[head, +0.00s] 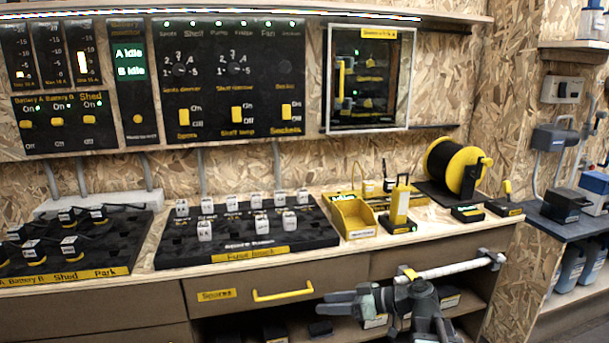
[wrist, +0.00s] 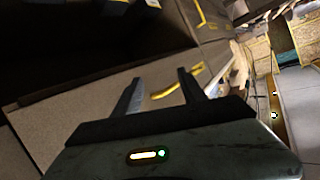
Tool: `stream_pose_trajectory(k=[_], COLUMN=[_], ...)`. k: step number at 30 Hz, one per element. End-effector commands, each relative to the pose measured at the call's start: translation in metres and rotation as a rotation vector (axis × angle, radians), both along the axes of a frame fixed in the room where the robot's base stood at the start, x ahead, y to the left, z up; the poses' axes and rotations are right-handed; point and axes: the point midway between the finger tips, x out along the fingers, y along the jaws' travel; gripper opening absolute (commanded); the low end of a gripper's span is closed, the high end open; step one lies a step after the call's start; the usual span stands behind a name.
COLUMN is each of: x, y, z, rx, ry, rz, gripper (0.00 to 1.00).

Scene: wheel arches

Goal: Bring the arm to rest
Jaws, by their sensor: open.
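My gripper (head: 338,303) is in front of the bench, at the level of the shelf under the worktop. It points left in the head view, beside the drawer marked Spares (head: 225,296) with its yellow handle (head: 283,292). In the wrist view my gripper (wrist: 160,90) shows two dark fingers spread apart with nothing between them. A yellow handle (wrist: 179,82) shows beyond the fingertips, apart from them as far as I can tell. The drawer looks shut.
The worktop holds a black fuse board (head: 180,259) with several white fuses, a yellow bin (head: 352,214) and a cable reel (head: 455,167). Switch panels (head: 230,75) cover the wall.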

Motion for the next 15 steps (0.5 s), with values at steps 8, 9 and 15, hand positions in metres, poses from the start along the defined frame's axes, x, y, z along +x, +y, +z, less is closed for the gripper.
stream_pose_trajectory(k=[8, 9, 15], x=[-0.069, -0.073, -0.086], y=[0.012, -0.005, -0.086], z=[-0.090, -0.099, -0.120], rx=[-0.627, -0.688, -0.904], ry=[0.562, 0.615, 0.830], rz=[-0.151, -0.220, -0.645], gripper=[0.49, 0.49, 0.49])
